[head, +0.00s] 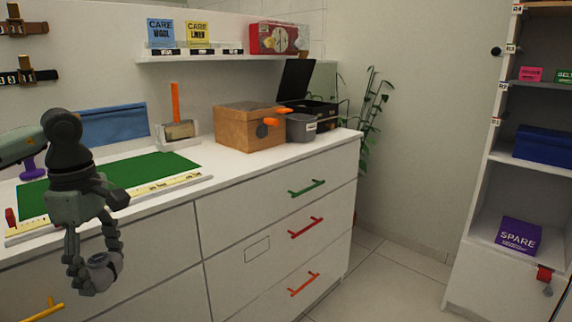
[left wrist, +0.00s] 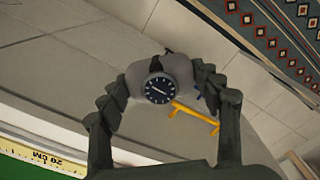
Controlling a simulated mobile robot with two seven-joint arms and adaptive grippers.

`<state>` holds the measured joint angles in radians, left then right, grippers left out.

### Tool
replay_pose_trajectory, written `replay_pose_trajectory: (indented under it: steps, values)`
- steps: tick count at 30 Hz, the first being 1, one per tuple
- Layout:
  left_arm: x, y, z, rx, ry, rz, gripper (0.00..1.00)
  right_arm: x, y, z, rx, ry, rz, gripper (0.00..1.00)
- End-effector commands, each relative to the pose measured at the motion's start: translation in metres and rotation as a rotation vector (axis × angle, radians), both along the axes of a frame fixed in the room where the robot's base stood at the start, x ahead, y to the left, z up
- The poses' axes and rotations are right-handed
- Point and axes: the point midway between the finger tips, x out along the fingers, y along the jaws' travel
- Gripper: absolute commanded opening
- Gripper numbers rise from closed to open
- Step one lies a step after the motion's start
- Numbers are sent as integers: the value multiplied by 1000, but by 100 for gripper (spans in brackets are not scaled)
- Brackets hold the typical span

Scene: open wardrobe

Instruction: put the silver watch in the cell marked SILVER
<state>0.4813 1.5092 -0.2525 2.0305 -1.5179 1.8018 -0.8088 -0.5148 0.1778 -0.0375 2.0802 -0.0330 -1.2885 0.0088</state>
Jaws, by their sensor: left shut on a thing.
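My left gripper (head: 97,270) hangs in front of the white drawer unit's left part, fingers down. It is shut on a watch, which shows as a small grey shape (head: 103,262) between the fingers. In the left wrist view the watch (left wrist: 159,88) has a dark round dial, a silver-grey rim and a black strap piece, around a grey cushion (left wrist: 181,68). The left fingers (left wrist: 162,98) press on the cushion from both sides. My right gripper is in neither view. No cell marked SILVER is legible.
The white counter (head: 190,187) carries a green mat (head: 130,180), a ruler strip, a wooden box (head: 240,128), a grey bin (head: 300,127) and an open black case (head: 322,112). Drawers have coloured handles. The floor between is clear.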

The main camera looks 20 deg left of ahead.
Motion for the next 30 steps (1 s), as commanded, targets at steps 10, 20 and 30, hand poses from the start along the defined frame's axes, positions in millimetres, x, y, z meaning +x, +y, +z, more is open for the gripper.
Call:
replay_pose_trajectory:
  steps: [10,20,30]
  values:
    - [27,-59,-57,-7,-7,-512,34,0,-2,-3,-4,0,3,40]
    - [75,-190,-94,1,-7,-1436,34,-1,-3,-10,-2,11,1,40]
    - [90,-244,-92,6,-1,-1845,34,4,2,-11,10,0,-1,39]
